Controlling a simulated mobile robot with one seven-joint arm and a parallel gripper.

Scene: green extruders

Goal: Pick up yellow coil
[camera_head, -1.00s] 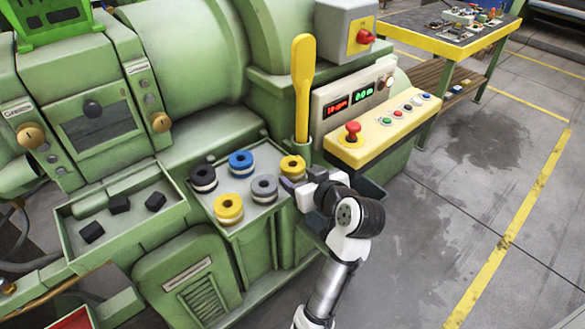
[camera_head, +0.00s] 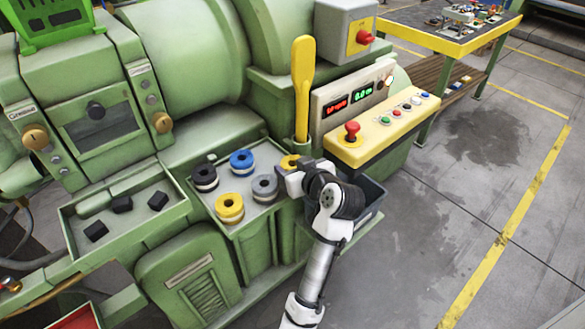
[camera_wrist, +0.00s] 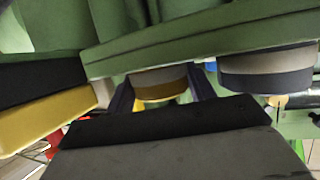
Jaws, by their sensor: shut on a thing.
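Two yellow coils are in the head view. One yellow coil (camera_head: 288,161) is at the back right corner of the green tray (camera_head: 247,222), partly hidden by my gripper (camera_head: 292,168). The other yellow coil (camera_head: 229,208) stands at the tray's front left, apart from my gripper. In the wrist view the back right yellow coil (camera_wrist: 161,83) sits between the two dark fingers of my gripper (camera_wrist: 162,92), which is shut on it.
A grey coil (camera_head: 265,187), a blue coil (camera_head: 242,162) and a black coil (camera_head: 204,177) stand close by on the tray. An upright yellow lever (camera_head: 303,85) rises just behind my gripper. A yellow button panel (camera_head: 385,130) is to the right, above a dark bin (camera_head: 370,192).

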